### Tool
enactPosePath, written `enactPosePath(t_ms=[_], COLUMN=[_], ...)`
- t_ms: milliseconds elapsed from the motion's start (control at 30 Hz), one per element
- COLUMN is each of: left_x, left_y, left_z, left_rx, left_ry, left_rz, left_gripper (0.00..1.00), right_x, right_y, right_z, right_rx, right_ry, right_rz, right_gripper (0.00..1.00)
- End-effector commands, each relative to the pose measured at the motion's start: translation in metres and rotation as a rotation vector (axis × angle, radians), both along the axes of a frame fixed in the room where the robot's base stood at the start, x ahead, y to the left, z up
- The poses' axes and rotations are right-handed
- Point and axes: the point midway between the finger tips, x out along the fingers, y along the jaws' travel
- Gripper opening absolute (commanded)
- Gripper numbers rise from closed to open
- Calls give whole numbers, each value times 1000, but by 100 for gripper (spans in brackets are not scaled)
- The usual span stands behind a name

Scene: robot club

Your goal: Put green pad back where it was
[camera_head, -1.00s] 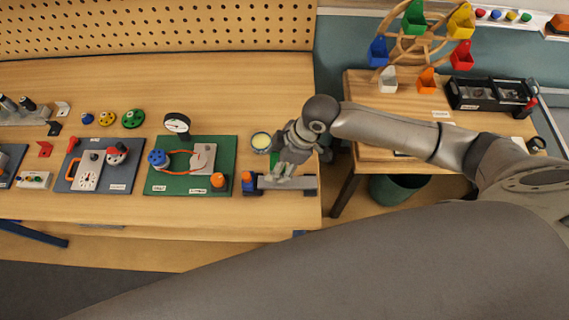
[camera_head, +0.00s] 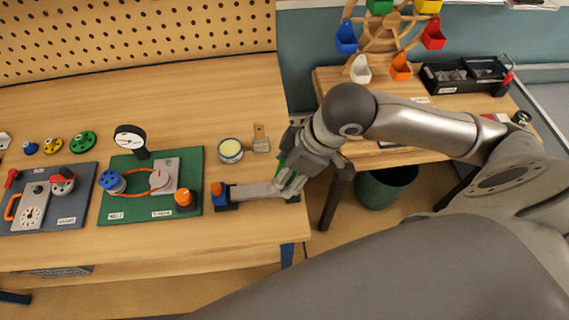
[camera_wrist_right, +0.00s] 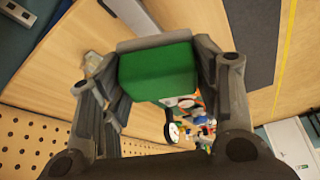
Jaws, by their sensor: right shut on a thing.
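The green pad (camera_wrist_right: 158,75) is between the fingers of my right gripper (camera_wrist_right: 157,82) in the right wrist view. In the head view only a green sliver of the pad (camera_head: 283,158) shows beside the gripper's fingers; the rest is hidden. My right gripper (camera_head: 288,180) is shut on the pad at the right edge of the wooden workbench (camera_head: 180,88), over the right end of a grey rail (camera_head: 248,191). I cannot tell whether the pad touches the rail. My left gripper is not in view.
Left of the gripper are a small wooden block (camera_head: 261,138), a round cream-topped tin (camera_head: 230,150) and a green board (camera_head: 140,205) with a gauge behind it. A second table with a wheel of coloured buckets (camera_head: 385,35) stands right, a dark green bin (camera_head: 385,190) below.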

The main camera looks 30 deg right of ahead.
Motion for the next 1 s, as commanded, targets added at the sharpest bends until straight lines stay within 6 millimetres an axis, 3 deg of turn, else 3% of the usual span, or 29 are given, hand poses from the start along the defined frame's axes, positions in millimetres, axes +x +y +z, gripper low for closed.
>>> enactPosePath(t_ms=[167,533,700,1000], left_x=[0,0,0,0], left_y=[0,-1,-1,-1], left_z=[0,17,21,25], left_rx=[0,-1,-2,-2], left_ry=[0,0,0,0], left_rz=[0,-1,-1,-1], left_gripper=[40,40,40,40], right_x=[12,82,103,121], right_y=[-9,-42,-51,-59], right_z=[-6,-38,-69,-93], right_rx=[-3,-2,-1,-1], right_ry=[0,1,0,-2], right_rz=[-17,-17,-14,-11], right_gripper=[38,38,38,38])
